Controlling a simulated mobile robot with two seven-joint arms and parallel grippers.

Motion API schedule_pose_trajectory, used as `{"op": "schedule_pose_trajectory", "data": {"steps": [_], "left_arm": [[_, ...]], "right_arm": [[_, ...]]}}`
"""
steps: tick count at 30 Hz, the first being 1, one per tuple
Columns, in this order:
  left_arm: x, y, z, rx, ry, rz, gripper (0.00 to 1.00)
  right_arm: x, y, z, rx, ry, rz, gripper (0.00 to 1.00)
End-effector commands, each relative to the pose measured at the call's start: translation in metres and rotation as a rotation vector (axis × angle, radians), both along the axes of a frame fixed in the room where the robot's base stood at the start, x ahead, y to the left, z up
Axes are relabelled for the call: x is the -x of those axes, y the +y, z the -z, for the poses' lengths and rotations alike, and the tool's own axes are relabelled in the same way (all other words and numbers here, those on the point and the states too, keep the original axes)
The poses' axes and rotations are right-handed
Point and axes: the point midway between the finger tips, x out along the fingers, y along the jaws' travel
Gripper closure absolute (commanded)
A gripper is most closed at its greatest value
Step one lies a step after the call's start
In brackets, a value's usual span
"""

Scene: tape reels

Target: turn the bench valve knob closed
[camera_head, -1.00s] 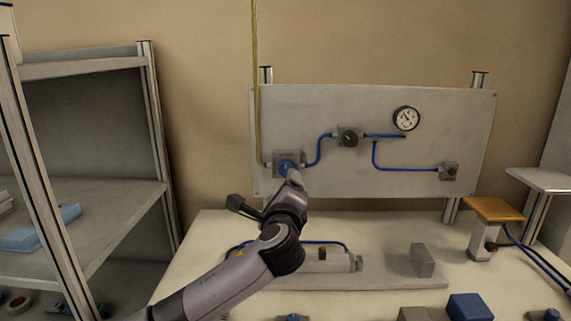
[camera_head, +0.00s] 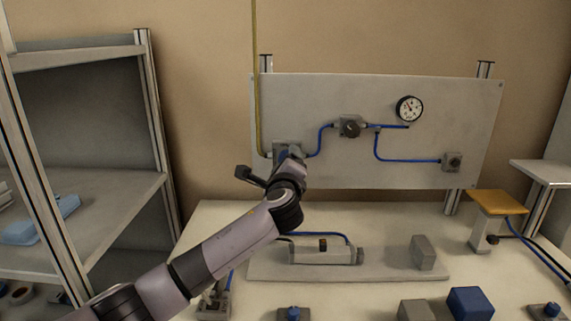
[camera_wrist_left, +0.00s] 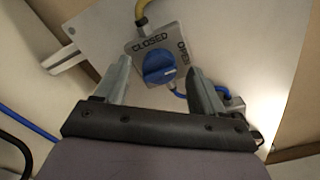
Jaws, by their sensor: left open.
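The valve knob (camera_wrist_left: 159,68) is round and blue with a pale pointer mark, on a grey plate (camera_wrist_left: 141,47) lettered CLOSED and OPEN in the left wrist view. The mark points toward the OPEN side. My left gripper (camera_wrist_left: 160,75) is open, with one finger on each side of the knob; gaps show and I cannot tell how far in front of it the fingertips are. In the head view, the left gripper (camera_head: 284,158) is at the valve plate (camera_head: 287,146) on the panel's left side and mostly hides the knob. My right gripper is not in view.
The upright grey panel (camera_head: 440,110) carries blue tubing, a regulator (camera_head: 349,127) and a gauge (camera_head: 409,108). A yellow hose (camera_head: 256,60) runs up from the valve. Below, the bench (camera_head: 215,225) holds a cylinder (camera_head: 318,252) and several blocks. A shelf (camera_head: 95,190) stands left.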

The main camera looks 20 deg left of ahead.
Motion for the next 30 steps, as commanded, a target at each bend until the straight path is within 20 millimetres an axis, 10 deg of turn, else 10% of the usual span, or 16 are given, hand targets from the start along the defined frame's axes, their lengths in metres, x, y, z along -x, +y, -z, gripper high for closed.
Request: {"op": "schedule_pose_trajectory", "data": {"steps": [11, 16, 30], "left_arm": [[-0.0026, 0.0005, 0.0003, 0.000, 0.000, 0.001, 0.34], [-0.0026, 0.0005, 0.0002, 0.000, 0.001, 0.001, 0.87], [-0.0024, 0.0008, 0.0026, 0.092, -0.026, -0.001, 0.87]], "right_arm": [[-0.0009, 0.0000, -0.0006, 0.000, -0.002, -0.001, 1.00], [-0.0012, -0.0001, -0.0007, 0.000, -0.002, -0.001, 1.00], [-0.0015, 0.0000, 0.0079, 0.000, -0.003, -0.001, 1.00]]}}
